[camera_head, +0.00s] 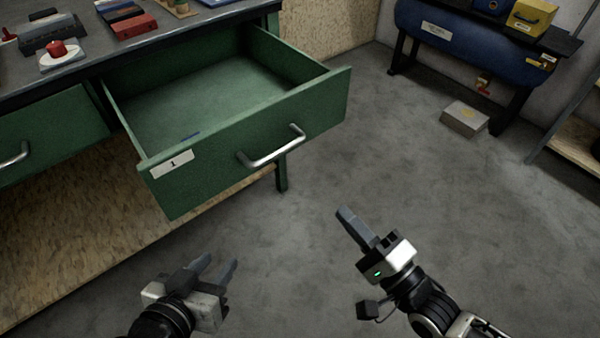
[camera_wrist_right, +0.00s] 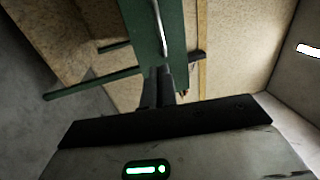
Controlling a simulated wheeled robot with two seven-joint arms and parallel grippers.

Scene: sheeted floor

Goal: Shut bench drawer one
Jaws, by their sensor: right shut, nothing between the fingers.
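The green bench drawer one (camera_head: 225,160), with a label reading 1 and a silver bar handle (camera_head: 272,148), is pulled far out of the workbench. In the right wrist view the shut fingers (camera_wrist_right: 160,85) point toward the drawer front (camera_wrist_right: 142,30). My left gripper (camera_head: 215,270) is open and empty, low in front of the drawer.
Another green drawer (camera_head: 50,135) sits to the left. The bench top (camera_head: 95,62) carries a red button, boxes and tools. A blue bench (camera_head: 450,45) stands at the back right, with a small box (camera_head: 465,118) on the floor. The grey floor between is clear.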

